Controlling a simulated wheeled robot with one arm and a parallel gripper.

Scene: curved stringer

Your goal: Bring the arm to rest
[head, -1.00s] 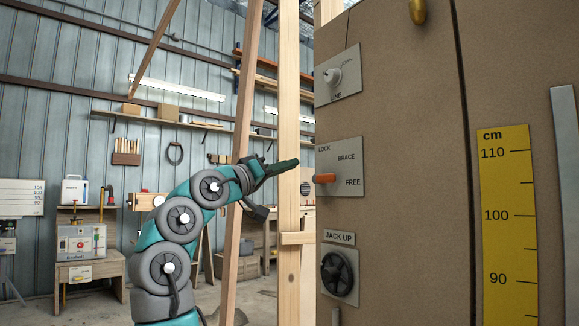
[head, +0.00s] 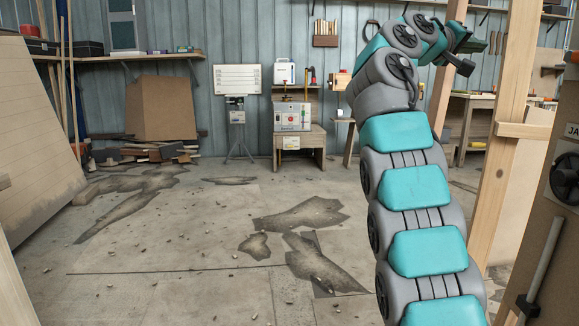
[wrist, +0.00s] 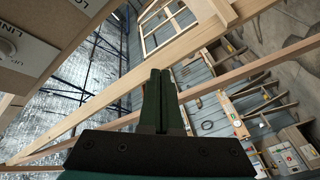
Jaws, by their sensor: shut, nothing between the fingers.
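My arm (head: 415,190) rises along the right of the head view, teal and grey, and bends over at the top. My gripper (head: 478,46) is at its end near the top right, dark green and pointing right, in front of a wooden post. In the wrist view its two fingers (wrist: 162,98) lie together, shut with nothing between them. No object touches the fingers in that view.
A wooden post (head: 500,150) stands close to the right of the arm. A brown panel with a black knob (head: 566,178) is at the right edge. Another panel (wrist: 30,45) shows in the wrist view. The stained concrete floor (head: 200,260) to the left is open.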

